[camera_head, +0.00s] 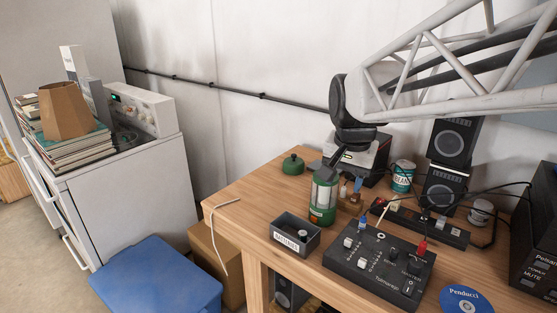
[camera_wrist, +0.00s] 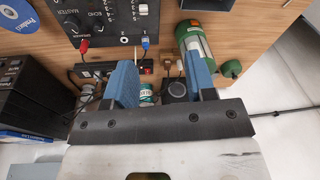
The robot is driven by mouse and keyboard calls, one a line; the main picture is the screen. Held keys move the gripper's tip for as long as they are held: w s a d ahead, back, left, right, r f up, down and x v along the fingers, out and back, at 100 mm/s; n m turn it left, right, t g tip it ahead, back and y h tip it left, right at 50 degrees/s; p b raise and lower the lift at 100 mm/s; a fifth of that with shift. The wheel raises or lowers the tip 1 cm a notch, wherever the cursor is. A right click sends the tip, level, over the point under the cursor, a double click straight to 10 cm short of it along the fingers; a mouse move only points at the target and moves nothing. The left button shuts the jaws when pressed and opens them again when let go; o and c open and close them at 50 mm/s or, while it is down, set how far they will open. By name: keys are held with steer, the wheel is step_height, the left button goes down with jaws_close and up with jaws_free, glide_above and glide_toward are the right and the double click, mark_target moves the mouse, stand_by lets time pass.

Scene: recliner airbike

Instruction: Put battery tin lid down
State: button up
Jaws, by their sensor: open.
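The battery tin (camera_head: 295,236) is a small grey box with a white label at the table's front left edge in the head view. Its top is open and a small dark object shows inside. I cannot pick out its lid in either view. My gripper (camera_head: 343,176) is behind and above the tin, beside the green canister (camera_head: 322,200). In the wrist view my gripper (camera_wrist: 162,80) has its two blue pads wide apart, with nothing held between them.
A black mixer (camera_head: 378,262) with red and blue plugs lies right of the tin. A round green object (camera_head: 293,165) sits behind it. Speakers (camera_head: 452,140), a paint can (camera_head: 403,176) and cables crowd the back right. A blue bin (camera_head: 157,279) stands on the floor.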

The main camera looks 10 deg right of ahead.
steer(key=s+a+f+n, duration=0.1)
steer(key=s+f+n, duration=0.2)
steer(key=s, duration=0.6)
steer(key=s+f+n, duration=0.3)
steer(key=s+f, duration=0.1)
steer(key=s, duration=0.5)
steer(key=shift+a+t, duration=0.3)
steer(key=shift+a, duration=0.1)
